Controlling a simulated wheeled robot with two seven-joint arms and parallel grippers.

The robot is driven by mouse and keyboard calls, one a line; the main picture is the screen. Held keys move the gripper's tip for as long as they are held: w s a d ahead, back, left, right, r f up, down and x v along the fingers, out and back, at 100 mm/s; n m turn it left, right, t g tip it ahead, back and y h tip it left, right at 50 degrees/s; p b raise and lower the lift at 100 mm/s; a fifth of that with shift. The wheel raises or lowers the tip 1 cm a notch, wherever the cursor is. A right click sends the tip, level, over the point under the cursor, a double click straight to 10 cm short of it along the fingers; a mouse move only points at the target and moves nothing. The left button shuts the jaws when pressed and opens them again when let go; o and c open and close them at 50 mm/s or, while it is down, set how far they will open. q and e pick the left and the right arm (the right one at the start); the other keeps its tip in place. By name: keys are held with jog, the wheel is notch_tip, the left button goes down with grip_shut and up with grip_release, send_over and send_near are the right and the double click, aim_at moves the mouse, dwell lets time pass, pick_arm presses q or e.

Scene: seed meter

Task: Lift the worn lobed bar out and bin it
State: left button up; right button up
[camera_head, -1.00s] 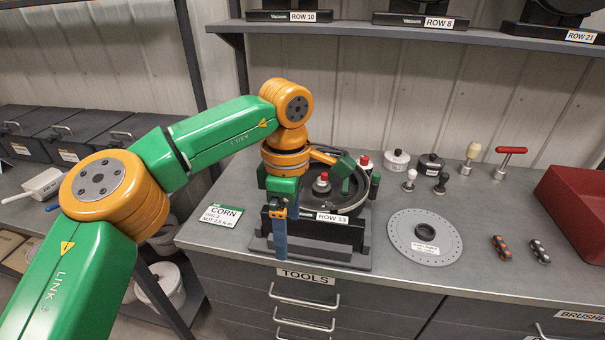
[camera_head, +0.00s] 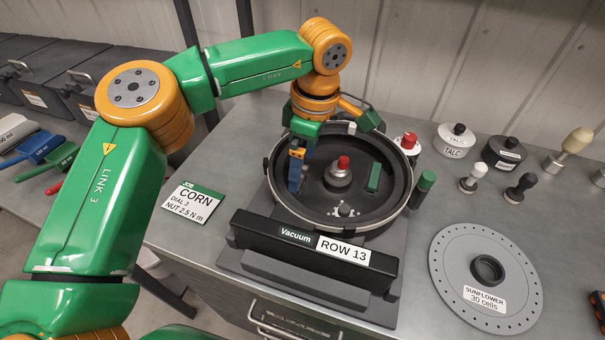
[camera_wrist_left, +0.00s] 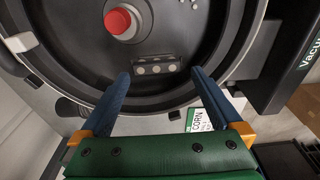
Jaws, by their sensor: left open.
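The open seed meter housing (camera_head: 283,203), marked ROW 13, stands on the bench with a red-capped hub in its middle. In the left wrist view a small dark bar (camera_wrist_left: 157,68) with three pale round lobes lies inside the housing, near its wall. My left gripper (camera_wrist_left: 161,73) is open, with one blue finger on each side of the bar and no clear contact. In the head view my left gripper (camera_head: 300,183) reaches down into the left side of the housing; the bar is hidden or not distinguishable there. My right gripper is not in view.
A SUNFLOWER seed disc (camera_head: 450,265) lies right of the housing. A CORN card (camera_head: 187,207) lies to the left. Brushes or scoops (camera_head: 60,155) sit further left.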

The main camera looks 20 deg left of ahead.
aim_at(301, 182)
pick_arm(q)
jog(key=f, duration=0.2)
jog(key=shift+s+f, duration=0.25)
jog(key=shift+f, duration=0.1)
jog(key=shift+s+f, duration=0.2)
jog(key=shift+s, duration=0.1)
jog(key=shift+w+f, duration=0.15)
jog(key=c, duration=1.2)
jog(key=shift+o, duration=0.2)
jog(key=shift+w+r, duration=0.25)
jog(key=shift+r, duration=0.2)
jog(key=shift+c, duration=0.7)
notch_tip(301, 182, up, 3)
jog(key=shift+a+f+b, duration=0.15)
jog(key=shift+b, duration=0.45)
jog(key=s+r, duration=0.2)
jog(key=s+r+b, duration=0.1)
jog(key=r, duration=0.1)
jog(key=shift+d, duration=0.25)
grip_shut()
jog(key=shift+s+d+r+b, duration=0.3)
jog(key=shift+s+r, duration=0.6)
jog(key=shift+s, duration=0.75)
jog(key=shift+s+d+r+b, duration=0.3)
jog(key=shift+s+r, duration=0.6)
jog(key=shift+s, duration=0.8)
jog(key=shift+s+d+r+b, duration=0.3)
jog(key=shift+s+r, duration=0.6)
jog(key=shift+s, duration=0.75)
